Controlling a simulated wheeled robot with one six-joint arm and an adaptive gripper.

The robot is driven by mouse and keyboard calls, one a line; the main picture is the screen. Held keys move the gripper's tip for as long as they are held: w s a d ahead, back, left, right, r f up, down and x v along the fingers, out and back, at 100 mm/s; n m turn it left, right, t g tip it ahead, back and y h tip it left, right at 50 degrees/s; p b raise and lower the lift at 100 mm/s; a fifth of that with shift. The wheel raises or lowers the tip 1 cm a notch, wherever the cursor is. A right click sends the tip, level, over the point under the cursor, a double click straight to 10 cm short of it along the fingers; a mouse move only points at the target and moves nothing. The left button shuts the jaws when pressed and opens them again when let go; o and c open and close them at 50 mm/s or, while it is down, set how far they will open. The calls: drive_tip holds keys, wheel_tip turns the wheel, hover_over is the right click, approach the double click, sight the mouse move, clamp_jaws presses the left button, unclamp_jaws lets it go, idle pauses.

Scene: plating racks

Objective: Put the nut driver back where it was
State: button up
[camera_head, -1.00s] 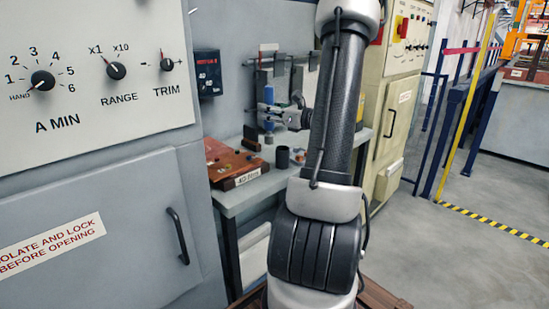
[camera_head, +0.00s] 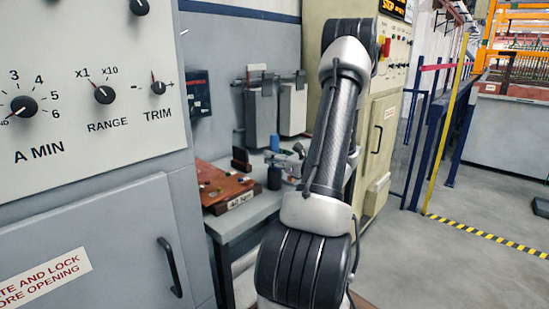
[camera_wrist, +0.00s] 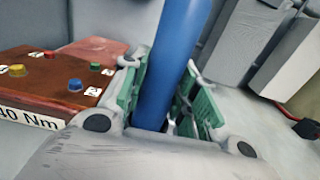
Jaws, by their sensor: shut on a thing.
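The nut driver's blue handle (camera_wrist: 172,65) stands between the green finger pads of my gripper (camera_wrist: 165,95) in the wrist view, leaning slightly to the right. My gripper is shut on it. In the head view, my gripper (camera_head: 284,158) is low over the bench, and a small part of the blue handle (camera_head: 275,143) shows at its fingers. A dark round cup (camera_head: 274,179) stands on the bench just below the gripper there. The driver's lower end is hidden, so I cannot tell whether it is in the cup.
A brown board (camera_head: 222,198) with coloured buttons and a label lies left of the gripper; its red-brown surface (camera_wrist: 28,88) also shows in the wrist view. Grey bins (camera_head: 261,115) hang behind. A grey cabinet (camera_head: 95,230) stands at left, a cream cabinet (camera_head: 381,120) at right.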

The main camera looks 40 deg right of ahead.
drive_tip(key=shift+f, duration=0.1)
drive_tip(key=o, duration=1.1)
